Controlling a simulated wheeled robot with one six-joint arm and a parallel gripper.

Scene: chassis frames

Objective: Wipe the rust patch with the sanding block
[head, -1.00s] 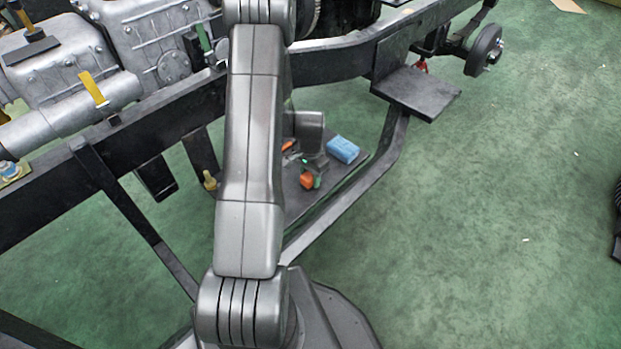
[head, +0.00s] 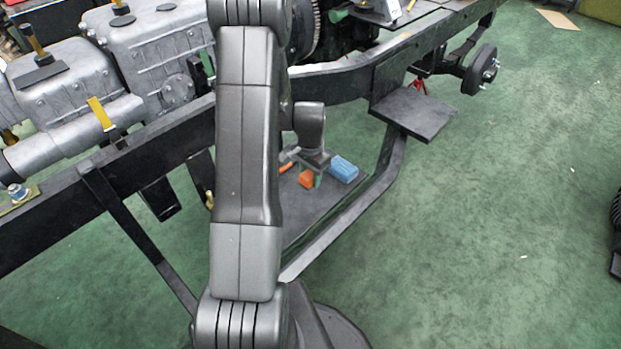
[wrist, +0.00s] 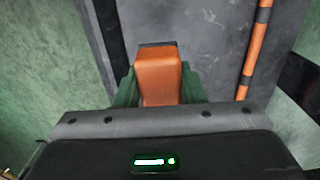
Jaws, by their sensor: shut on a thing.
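The sanding block (wrist: 158,74) is orange with a dark grey face at its far end. My gripper (wrist: 158,88) has green fingers, shut on both sides of the block. In the head view the orange block (head: 306,179) shows at my gripper (head: 311,175), over the dark shelf (head: 322,205), left of a blue block. It looks slightly clear of the shelf, though the gap is hard to judge. I cannot make out the rust patch in either view.
A blue block (head: 343,169) lies on the shelf close to my gripper. An orange and black rod (wrist: 257,45) lies to the right in the wrist view. The black chassis rail (head: 340,88) runs above the shelf. Open green floor (head: 500,220) lies to the right.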

